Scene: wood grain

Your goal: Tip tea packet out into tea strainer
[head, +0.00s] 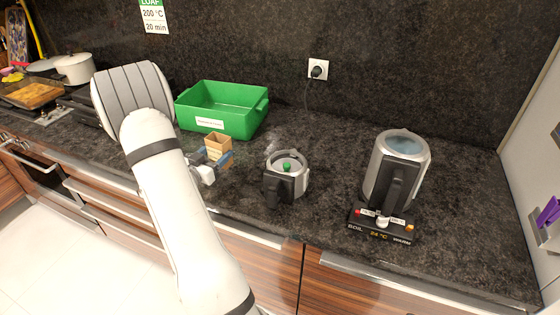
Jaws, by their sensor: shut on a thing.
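My gripper (220,160) is shut on a small tan, box-shaped tea packet (217,144). It holds the packet upright, above the front part of the counter and in front of the green bin. A small grey pot (301,185) with a black handle stands to the right of my gripper, a short gap away. A round, pale opening with a green piece (287,167) shows at its top. This may be the tea strainer, but it is too small to tell. The packet's contents cannot be made out.
A green bin (248,125) with a white label stands behind the packet. The dark counter (325,195) is clear between pot and kettle. A socket (318,69) is on the wall.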

